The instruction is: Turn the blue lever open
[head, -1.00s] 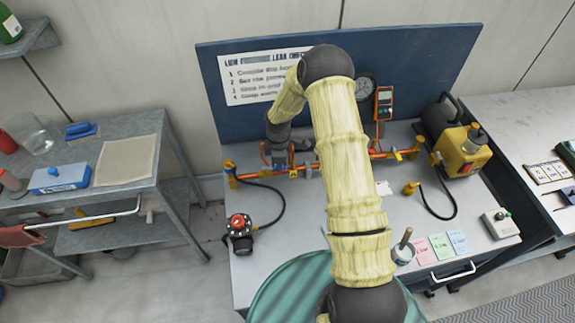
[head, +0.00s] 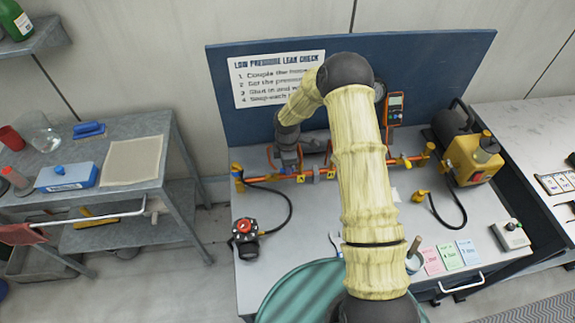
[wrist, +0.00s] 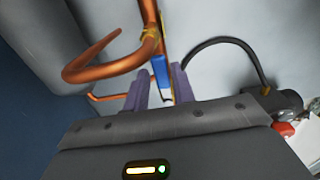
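The blue lever (wrist: 160,72) shows in the wrist view, on the copper pipework, between and just beyond the tips of my gripper (wrist: 160,78). The two purple-grey fingers stand apart, one on each side of the lever, with a narrow gap visible. I cannot tell if either finger touches it. In the head view, my gripper (head: 287,164) is low over the left part of the orange pipe run (head: 345,173) on the bench. The lever cannot be made out there, behind my gripper and wrist.
A copper pipe bend (wrist: 92,68) lies left of the fingers, and a black hose (wrist: 225,42) curves at right. A red-topped gauge device (head: 244,228) sits at the bench's front left. A yellow pump (head: 472,158) stands at right. A blue board (head: 430,65) rises behind.

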